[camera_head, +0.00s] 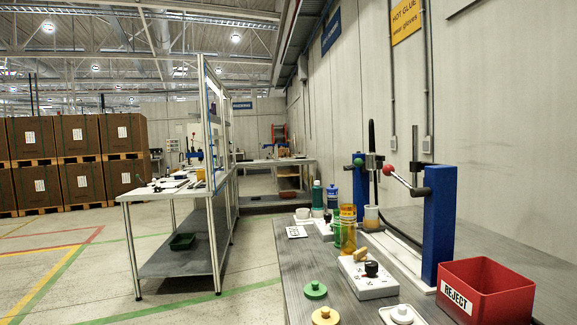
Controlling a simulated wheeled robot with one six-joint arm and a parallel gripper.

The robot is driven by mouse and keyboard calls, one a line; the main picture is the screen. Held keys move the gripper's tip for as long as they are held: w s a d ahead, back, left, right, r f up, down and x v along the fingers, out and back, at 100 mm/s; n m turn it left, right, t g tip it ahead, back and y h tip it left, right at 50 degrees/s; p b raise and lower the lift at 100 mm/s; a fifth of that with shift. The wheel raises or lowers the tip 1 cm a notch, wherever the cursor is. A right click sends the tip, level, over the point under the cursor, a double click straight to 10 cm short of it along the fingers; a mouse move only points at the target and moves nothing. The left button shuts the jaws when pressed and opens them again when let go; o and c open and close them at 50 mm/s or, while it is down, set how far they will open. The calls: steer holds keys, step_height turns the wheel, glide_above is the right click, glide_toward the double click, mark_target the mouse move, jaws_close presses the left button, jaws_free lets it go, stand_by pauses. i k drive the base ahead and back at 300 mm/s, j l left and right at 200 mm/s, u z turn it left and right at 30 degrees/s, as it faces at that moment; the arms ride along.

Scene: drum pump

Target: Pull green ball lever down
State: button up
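A small green ball (358,161) shows at the top of the farther blue press post (358,185) on the bench at right. Its lever arm is too small to make out clearly. A red ball (388,169) sits on the end of a metal lever (405,182) that runs to the nearer, larger blue post (440,222). That lever slopes up to its red ball end. My gripper is not in view.
The grey bench (300,265) holds a red REJECT bin (487,290), a white control box (368,278) with a black knob, orange cylinders (347,230), bottles and loose round knobs. A white-framed workbench (175,190) stands at left. Open floor lies between them.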

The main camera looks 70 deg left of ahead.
mark_target(358, 162)
steer(key=u, duration=1.65)
